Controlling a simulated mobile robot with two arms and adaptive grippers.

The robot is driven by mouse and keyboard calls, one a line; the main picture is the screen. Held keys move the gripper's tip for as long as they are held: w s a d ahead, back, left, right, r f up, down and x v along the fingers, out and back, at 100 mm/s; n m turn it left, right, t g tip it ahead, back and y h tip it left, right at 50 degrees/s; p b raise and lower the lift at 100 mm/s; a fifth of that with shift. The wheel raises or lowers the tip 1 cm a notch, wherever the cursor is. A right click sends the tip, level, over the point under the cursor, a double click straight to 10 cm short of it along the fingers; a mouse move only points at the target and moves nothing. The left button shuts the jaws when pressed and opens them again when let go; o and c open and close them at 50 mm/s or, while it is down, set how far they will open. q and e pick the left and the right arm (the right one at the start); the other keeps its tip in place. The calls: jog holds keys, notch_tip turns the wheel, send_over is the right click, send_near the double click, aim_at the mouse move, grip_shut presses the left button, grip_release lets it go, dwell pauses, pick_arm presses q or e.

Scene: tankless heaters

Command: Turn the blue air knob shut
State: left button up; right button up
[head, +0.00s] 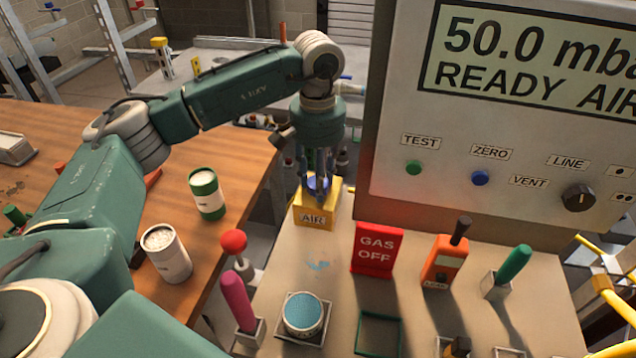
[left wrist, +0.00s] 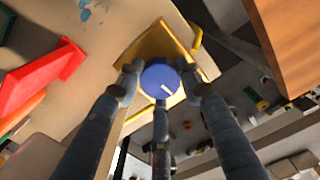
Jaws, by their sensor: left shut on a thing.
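The blue air knob (left wrist: 158,80) is round with a short white mark on its face. It sits on top of the yellow block labelled AIR (head: 314,215), at the back left corner of the grey bench. My left gripper (head: 318,180) reaches down onto the knob from above, and its fingers are closed around it. In the left wrist view the fingers of my left gripper (left wrist: 160,88) touch the knob's sides, and the yellow block (left wrist: 152,45) shows around it. In the head view the fingers partly hide the knob. My right gripper is not in view.
A red GAS OFF sign (head: 376,248) stands right of the block. The grey panel (head: 440,190) with a display reading 50.0 and READY AIR rises behind. A red ball-topped lever (head: 234,242) and pink handle (head: 237,298) stand at the front left. A wooden table (head: 100,130) lies left.

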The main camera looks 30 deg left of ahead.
pick_arm(q)
jog(key=shift+r+m, duration=0.1)
jog(key=shift+m, duration=0.2)
jog(key=o, duration=1.1)
jog(key=shift+o, duration=0.2)
notch_tip(320, 180, up, 12)
